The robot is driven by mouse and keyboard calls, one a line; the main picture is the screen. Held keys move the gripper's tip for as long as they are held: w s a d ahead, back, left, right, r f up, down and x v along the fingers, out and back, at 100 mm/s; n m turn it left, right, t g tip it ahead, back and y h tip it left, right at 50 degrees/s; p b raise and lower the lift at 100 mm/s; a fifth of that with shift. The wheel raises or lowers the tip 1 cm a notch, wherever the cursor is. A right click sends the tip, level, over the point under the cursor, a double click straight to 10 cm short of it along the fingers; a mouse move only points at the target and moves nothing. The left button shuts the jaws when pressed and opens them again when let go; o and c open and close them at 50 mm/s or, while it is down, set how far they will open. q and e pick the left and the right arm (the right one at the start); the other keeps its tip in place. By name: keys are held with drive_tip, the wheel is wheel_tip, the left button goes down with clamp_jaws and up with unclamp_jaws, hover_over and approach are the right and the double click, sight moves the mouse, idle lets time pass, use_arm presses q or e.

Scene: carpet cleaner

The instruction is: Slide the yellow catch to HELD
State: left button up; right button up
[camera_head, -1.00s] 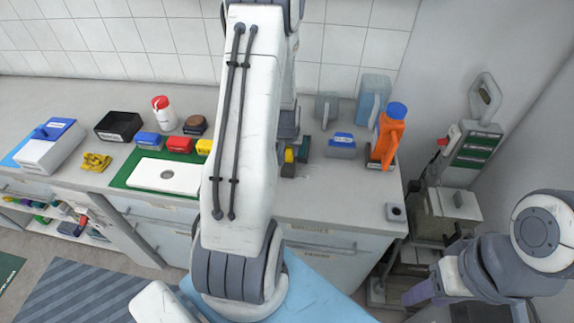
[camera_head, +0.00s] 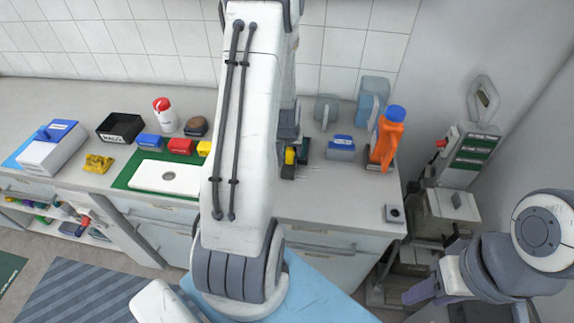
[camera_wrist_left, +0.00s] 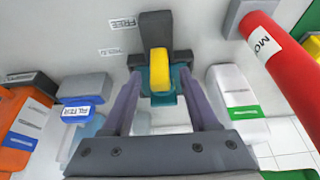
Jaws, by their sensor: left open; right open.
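The yellow catch (camera_wrist_left: 159,70) sits on a teal and dark grey mount in the left wrist view. It lies between the two purple fingers of my left gripper (camera_wrist_left: 160,82), which are open and on either side of it. Whether they touch it cannot be told. In the head view the catch (camera_head: 290,155) shows just right of my left arm, which hides much around it. A "FREE" label (camera_wrist_left: 126,22) is near the mount; I cannot read a HELD label. My right gripper (camera_head: 422,290) is at the lower right, partly seen, open and away from the counter things.
An orange bottle (camera_head: 385,142) and a blue-grey block (camera_head: 341,148) stand right of the catch. A red cylinder (camera_wrist_left: 278,55) is close on the right in the wrist view. A white plate (camera_head: 168,177), black tray (camera_head: 120,126) and several coloured blocks lie left of my arm.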

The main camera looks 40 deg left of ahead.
use_arm(q)
drive_tip(key=p+v, duration=0.4)
drive_tip(key=v, duration=0.3)
drive_tip(key=shift+p, duration=0.3)
drive_tip(key=shift+d+r, duration=0.1)
idle(0.4)
drive_tip(key=s+d+r+m+h+b, duration=0.1)
drive_tip(key=d+r+m, duration=0.1)
drive_tip(key=d, duration=0.6)
drive_tip(key=s+d+r+m+g+h+b, duration=0.1)
drive_tip(key=d+r+m, duration=0.15)
drive_tip(key=d, duration=0.55)
drive_tip(key=s+d+r+m+h+b, duration=0.1)
drive_tip(key=d+r+m+b, duration=0.15)
drive_tip(key=d, duration=0.55)
drive_tip(key=s+d+r+m+g, duration=0.1)
drive_tip(key=s+d+m, duration=0.2)
drive_tip(key=s, duration=0.5)
drive_tip(key=s+d+r+m+g+b, duration=0.1)
drive_tip(key=s+d+r+m+g, duration=0.1)
drive_tip(key=s+d, duration=0.4)
drive_tip(key=shift+s+d+m, duration=0.3)
drive_tip(key=shift+s+m, duration=0.5)
drive_tip(key=shift+s, duration=0.4)
drive_tip(key=shift+r, duration=0.15)
